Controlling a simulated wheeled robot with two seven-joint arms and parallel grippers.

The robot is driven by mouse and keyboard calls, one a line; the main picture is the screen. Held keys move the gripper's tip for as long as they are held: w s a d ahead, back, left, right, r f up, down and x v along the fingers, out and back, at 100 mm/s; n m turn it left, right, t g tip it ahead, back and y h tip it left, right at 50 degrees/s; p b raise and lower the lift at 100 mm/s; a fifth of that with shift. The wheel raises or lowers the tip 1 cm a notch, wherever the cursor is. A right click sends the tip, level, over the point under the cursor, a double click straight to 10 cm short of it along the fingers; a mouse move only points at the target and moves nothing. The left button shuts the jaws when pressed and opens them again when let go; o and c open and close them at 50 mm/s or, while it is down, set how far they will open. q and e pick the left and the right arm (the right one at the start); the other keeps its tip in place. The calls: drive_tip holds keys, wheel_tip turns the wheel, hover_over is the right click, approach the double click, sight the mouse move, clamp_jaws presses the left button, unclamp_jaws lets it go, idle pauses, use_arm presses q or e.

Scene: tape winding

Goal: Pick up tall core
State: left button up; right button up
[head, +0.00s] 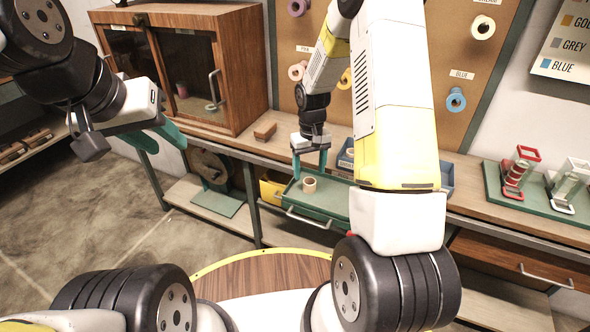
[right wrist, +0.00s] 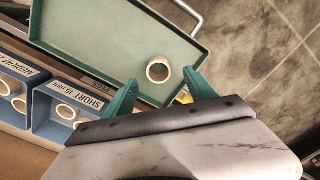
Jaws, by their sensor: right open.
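A short-looking tan cardboard core (head: 309,185) stands in the pulled-out green drawer tray (head: 330,203). In the right wrist view the core (right wrist: 158,69) shows its round open end, near the tray's edge (right wrist: 172,103). I cannot tell its height class. My right gripper (head: 310,171) is open and empty above the core; in its wrist view the teal fingertips (right wrist: 160,80) lie on either side of the core's near side, apart from it. My left gripper (head: 169,147) is open and empty, in front of the wooden cabinet at the left.
Blue bins hold pale cores: one labelled SHORT 15 mm (right wrist: 62,108), another MEDIUM (right wrist: 17,88). A wooden cabinet (head: 236,70) stands left on the bench. A pegboard (head: 450,25) holds coloured rolls. A green mat (head: 535,205) with tape dispensers lies right.

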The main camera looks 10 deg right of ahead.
sight(310, 181)
wheel_tip(310, 181, down, 6)
drive_tip(key=shift+d+f, duration=0.1)
drive_tip(key=c, duration=1.4)
drive_tip(key=shift+r, duration=0.2)
